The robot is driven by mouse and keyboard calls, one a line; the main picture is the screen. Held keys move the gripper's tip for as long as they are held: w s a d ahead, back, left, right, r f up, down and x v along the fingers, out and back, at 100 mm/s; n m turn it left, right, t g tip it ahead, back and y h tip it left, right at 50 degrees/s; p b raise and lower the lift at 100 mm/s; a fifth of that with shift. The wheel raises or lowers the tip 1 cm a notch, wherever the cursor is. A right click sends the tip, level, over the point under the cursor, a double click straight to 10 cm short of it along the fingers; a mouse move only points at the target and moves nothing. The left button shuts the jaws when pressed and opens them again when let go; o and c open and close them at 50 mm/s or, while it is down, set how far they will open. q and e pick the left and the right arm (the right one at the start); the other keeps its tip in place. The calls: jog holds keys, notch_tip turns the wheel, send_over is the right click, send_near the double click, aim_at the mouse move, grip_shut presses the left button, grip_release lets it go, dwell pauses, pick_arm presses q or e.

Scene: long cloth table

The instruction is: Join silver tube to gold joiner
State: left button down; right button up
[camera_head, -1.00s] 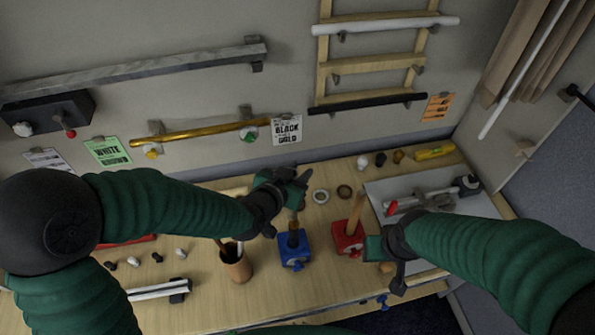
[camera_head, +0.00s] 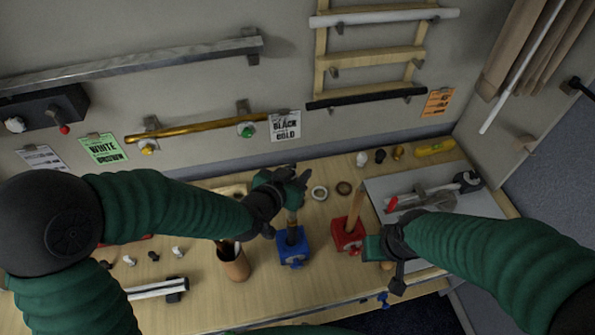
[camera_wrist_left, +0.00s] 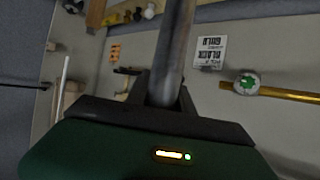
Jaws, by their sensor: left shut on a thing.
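My left gripper (camera_head: 297,180) is over the work table, just above the blue block (camera_head: 293,247). In the left wrist view my left gripper (camera_wrist_left: 165,98) is shut on a grey metallic tube (camera_wrist_left: 178,45), likely the silver tube. A short brownish-gold upright piece (camera_head: 291,220) stands at the blue block, below the gripper; I cannot tell whether it touches the tube. A small gold fitting (camera_head: 398,152) sits at the back of the table beside a black and a white one. My right gripper (camera_head: 373,248) is beside the red block; its fingers are unclear.
The red block (camera_head: 348,235) holds a wooden upright. A brown cup (camera_head: 233,263) stands left of the blue block. A grey tray (camera_head: 425,190) with tools lies at right. Two rings lie behind the blocks. A gold rod (camera_head: 205,127) is mounted on the wall.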

pick_arm(q)
jog(key=shift+f+b, duration=0.95)
jog(key=shift+f, duration=0.15)
jog(key=c, duration=1)
grip_release()
